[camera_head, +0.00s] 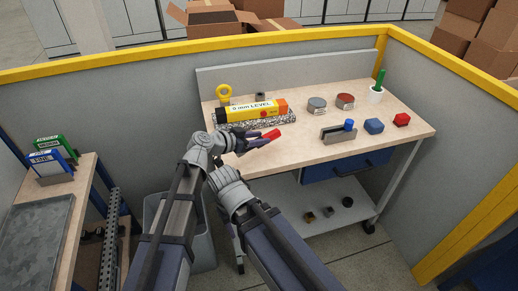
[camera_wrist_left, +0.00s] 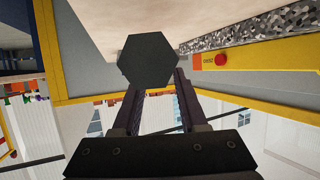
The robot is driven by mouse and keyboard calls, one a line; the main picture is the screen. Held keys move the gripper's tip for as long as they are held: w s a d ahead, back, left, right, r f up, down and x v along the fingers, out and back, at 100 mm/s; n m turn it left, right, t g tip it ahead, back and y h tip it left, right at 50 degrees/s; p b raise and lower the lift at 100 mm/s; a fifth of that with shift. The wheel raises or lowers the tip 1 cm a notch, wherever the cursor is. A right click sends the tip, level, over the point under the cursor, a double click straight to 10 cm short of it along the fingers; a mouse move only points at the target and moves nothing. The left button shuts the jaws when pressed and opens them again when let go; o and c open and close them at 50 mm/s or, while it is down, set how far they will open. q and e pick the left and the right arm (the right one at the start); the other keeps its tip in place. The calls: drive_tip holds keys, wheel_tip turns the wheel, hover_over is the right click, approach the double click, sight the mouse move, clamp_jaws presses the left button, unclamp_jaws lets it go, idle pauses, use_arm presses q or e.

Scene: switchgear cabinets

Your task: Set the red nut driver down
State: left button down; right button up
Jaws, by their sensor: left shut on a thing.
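The red nut driver (camera_head: 272,134) shows as a short red piece at the tips of my left gripper (camera_head: 262,139), over the front left part of the workbench. My left gripper is shut on it. In the left wrist view a dark hexagonal end (camera_wrist_left: 150,60) of the held thing sits between the fingers of my left gripper (camera_wrist_left: 159,88) and hides what is behind it. I cannot tell whether the driver touches the bench top (camera_head: 300,150). My right gripper cannot be made out.
Bare wood lies front centre.

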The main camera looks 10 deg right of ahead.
use_arm(q)
wheel_tip(320, 180, down, 4)
drive_tip(key=b, duration=0.3)
drive_tip(key=shift+r, duration=0.25)
drive_tip(key=shift+c, duration=2.2)
unclamp_jaws()
drive_tip(key=shift+s+a+r, duration=0.1)
drive_tip(key=shift+a+r, duration=0.05)
drive_tip(key=p+v, duration=0.4)
drive_tip(key=v, duration=0.6)
drive_tip(key=shift+s+a, duration=0.15)
drive_tip(key=shift+s+a+r, duration=0.15)
drive_tip(key=shift+s+a, duration=0.1)
drive_tip(key=shift+a, duration=0.3)
